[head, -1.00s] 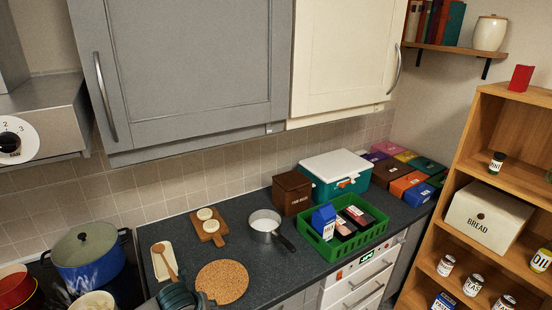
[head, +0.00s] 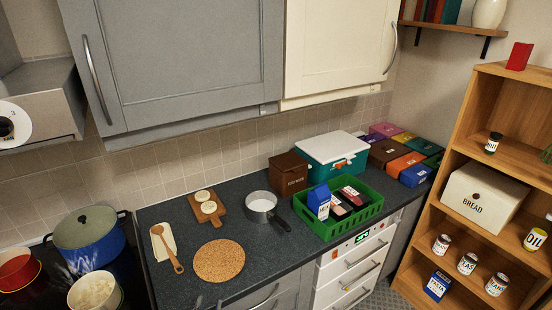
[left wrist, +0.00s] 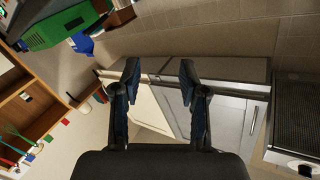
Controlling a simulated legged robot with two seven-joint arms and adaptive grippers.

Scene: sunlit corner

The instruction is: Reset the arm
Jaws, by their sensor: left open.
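My left gripper (left wrist: 160,78) shows in the left wrist view with its two dark fingers spread apart and nothing between them. Beyond the fingers are the wall cabinets, which look turned over in that view. In the head view I cannot clearly make out the left gripper; at most a small dark bit shows at the bottom edge. My right gripper is in neither view.
A dark counter holds a cork mat (head: 219,261), a wooden spoon (head: 172,256), a saucepan (head: 261,205) and a green crate (head: 352,222). Pots, including a blue one (head: 90,247), stand on the hob at left. A wooden shelf (head: 466,140) stands at right.

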